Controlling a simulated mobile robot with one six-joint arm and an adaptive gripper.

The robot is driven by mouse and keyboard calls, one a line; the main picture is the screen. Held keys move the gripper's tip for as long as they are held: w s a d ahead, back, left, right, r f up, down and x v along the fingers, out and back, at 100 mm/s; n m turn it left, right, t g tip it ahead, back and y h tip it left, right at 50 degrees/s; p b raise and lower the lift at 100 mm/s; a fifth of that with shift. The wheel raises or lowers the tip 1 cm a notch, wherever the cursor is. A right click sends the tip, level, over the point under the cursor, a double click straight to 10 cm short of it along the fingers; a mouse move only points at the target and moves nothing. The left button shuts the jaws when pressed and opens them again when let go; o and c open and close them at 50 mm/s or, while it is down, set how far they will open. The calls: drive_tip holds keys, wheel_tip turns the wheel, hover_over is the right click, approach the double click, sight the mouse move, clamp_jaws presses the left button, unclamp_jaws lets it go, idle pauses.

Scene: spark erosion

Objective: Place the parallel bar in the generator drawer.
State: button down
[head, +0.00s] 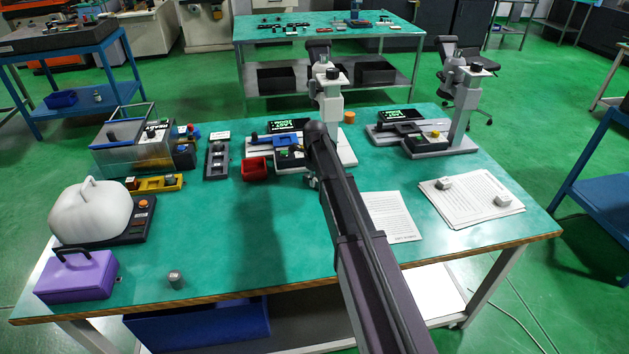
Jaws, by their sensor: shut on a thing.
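My arm reaches from the bottom of the head view to the near side of the middle machine (331,100). My gripper (313,181) shows only as a small grey part below the arm's far end, in front of that machine's base. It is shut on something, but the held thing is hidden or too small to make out. I cannot pick out the parallel bar elsewhere. No open drawer is clear. Black units with green displays stand at the middle machine (288,126) and at the right machine (401,115); I cannot tell whether either has the generator drawer.
On the green table (240,240) stand a clear tank (130,158), a red bin (254,169), a white rounded cover (92,212), a purple case (77,277) and a small grey cylinder (175,279). Papers (470,199) lie at right. The front middle left is clear.

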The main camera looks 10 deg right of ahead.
drive_tip(key=shift+r+p, duration=1.65)
drive_tip(key=shift+r, duration=0.15)
drive_tip(key=s, duration=1)
drive_tip(key=s+r+p, duration=0.1)
drive_tip(key=s, duration=0.5)
drive_tip(key=shift+a, duration=0.4)
wheel_tip(320, 180, up, 6)
drive_tip(key=p, duration=0.5)
drive_tip(key=shift+p, duration=0.4)
drive_tip(key=shift+a+f, duration=0.1)
